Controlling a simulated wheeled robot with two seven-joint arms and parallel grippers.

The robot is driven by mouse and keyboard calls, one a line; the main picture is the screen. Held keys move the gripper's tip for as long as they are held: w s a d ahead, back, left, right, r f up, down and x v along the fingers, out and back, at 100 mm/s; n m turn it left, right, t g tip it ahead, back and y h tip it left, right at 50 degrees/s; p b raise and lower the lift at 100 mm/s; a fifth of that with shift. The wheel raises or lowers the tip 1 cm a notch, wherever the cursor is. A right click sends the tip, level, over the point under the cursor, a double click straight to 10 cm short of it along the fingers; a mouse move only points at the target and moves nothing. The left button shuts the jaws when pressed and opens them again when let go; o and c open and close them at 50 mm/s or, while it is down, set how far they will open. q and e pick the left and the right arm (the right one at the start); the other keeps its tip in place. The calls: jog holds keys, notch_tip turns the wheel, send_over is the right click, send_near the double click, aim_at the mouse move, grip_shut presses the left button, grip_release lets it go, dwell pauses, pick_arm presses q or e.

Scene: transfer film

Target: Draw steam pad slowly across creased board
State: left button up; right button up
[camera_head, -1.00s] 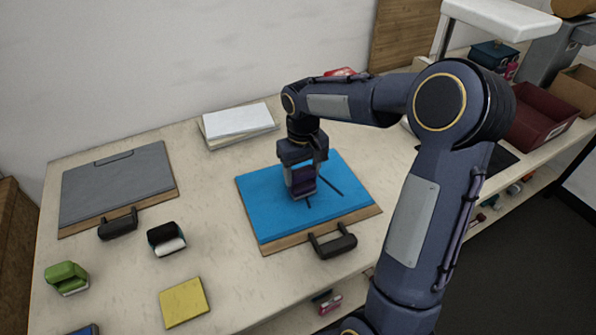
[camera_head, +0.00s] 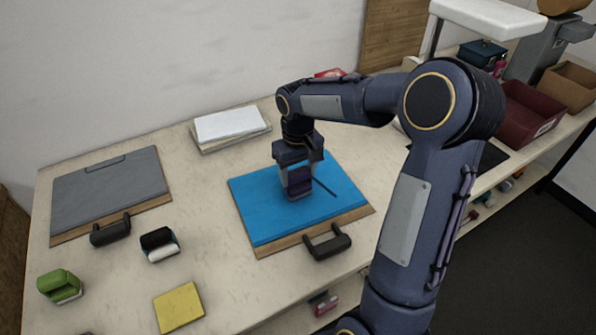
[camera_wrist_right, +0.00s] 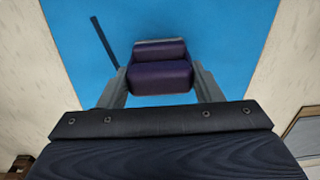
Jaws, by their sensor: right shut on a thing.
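The creased board is a blue sheet (camera_head: 262,212) on a brown wooden base with a black handle, in the middle of the table. A thin dark line (camera_head: 325,188) runs on the blue to the right of the pad. It also shows in the right wrist view (camera_wrist_right: 104,42), left of the pad. My right gripper (camera_head: 298,180) is shut on the purple steam pad (camera_wrist_right: 160,76), its fingers on either side of it. The pad is low over the blue surface; I cannot tell whether it touches. My left gripper is not in view.
A grey clipboard-like board (camera_head: 110,188) with a black handle lies at left. A black-and-white block (camera_head: 159,244), a green block (camera_head: 60,286) and a yellow square (camera_head: 179,307) lie in front. White sheets (camera_head: 230,124) lie behind. Red (camera_head: 530,118) and brown bins stand at right.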

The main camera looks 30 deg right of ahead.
jog(key=shift+d, duration=0.1)
jog(key=shift+s+d+p, duration=0.15)
jog(key=shift+d+p, duration=0.05)
jog(key=shift+d, duration=0.8)
jog(key=shift+s+d+p, duration=0.15)
jog(key=shift+d, duration=0.85)
jog(key=shift+d, duration=0.1)
jog(key=shift+s+d+p, duration=0.15)
jog(key=shift+d+p, duration=0.05)
jog(key=shift+d, duration=0.8)
jog(key=shift+s+d+p, duration=0.15)
jog(key=shift+d+p, duration=0.05)
jog(key=shift+d, duration=0.8)
jog(key=shift+r, duration=0.1)
notch_tip(320, 180, up, 8)
jog(key=p, duration=0.6)
